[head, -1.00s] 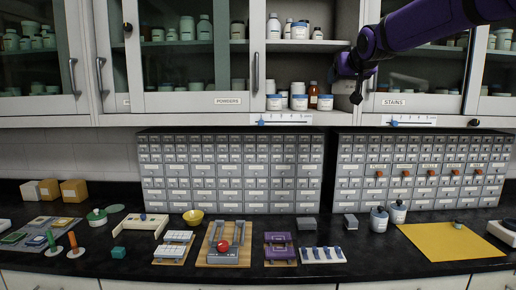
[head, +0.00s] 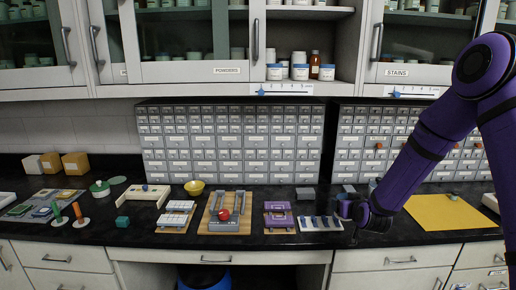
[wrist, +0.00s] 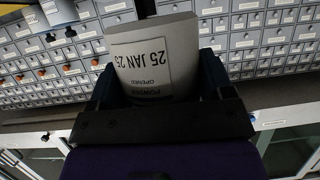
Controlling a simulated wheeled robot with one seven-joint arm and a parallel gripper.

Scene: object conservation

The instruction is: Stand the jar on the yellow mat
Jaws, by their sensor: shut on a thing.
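A grey-white jar (wrist: 155,60) is between my gripper's fingers in the wrist view. Its label appears upside down and reads "25 JAN 25". In the head view the held jar is hard to make out. The yellow mat (head: 430,216) lies flat at the right, partly behind my arm, with a small grey-teal object (head: 453,197) on its back part.
Drawer cabinets (head: 230,145) line the back. The mat's front half is clear.

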